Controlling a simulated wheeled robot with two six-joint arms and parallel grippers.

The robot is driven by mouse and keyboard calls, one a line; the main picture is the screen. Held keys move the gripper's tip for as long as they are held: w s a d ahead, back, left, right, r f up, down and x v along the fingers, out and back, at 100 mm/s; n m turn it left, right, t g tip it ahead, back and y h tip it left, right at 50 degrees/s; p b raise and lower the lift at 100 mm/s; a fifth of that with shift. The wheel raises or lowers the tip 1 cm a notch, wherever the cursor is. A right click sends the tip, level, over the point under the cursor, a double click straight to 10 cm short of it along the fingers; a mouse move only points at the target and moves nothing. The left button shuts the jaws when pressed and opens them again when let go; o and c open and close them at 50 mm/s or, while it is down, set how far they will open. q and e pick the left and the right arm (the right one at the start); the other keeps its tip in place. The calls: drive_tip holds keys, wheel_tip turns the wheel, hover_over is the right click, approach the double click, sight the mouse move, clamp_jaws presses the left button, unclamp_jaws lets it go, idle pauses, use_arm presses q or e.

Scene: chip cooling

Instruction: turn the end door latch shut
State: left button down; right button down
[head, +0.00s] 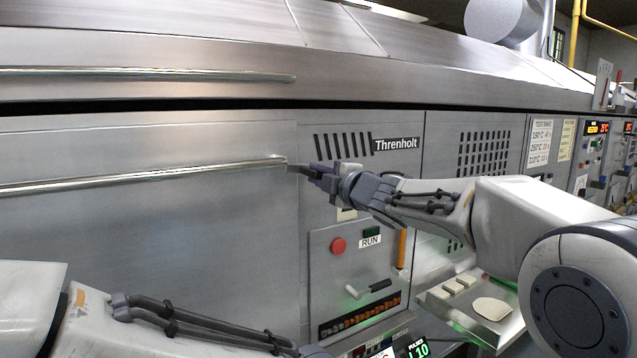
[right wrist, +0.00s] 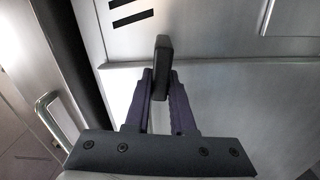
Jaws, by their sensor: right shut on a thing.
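The end door latch shows in the right wrist view as a dark grey lever (right wrist: 162,58), held between two purple fingertips. My right gripper (right wrist: 160,88) is shut on it. In the head view, my right gripper (head: 316,171) is at the right end of the steel door's long bar, and only a small grey part of the latch (head: 294,168) shows beside the fingers. The fingers hide the rest, and I cannot tell the latch's exact angle. My left forearm crosses the bottom left of the head view, and its fingers are out of frame.
A long steel bar (head: 140,176) runs along the large door (head: 150,250). Below my right gripper is a control panel with a red button (head: 338,245) and a small black-and-white lever (head: 368,288). A tray (head: 516,322) with chips juts out at lower right.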

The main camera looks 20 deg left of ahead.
drive_tip(key=shift+f+n+b, duration=0.15)
drive_tip(key=shift+n+b, duration=0.15)
drive_tip(key=shift+n, duration=0.4)
drive_tip(key=c, duration=0.8)
unclamp_jaws()
drive_tip(key=shift+o, duration=0.2)
drive_tip(key=b+v, duration=0.3)
drive_tip(key=v, duration=0.7)
drive_tip(key=shift+s+d, duration=0.15)
drive_tip(key=shift+s, duration=0.05)
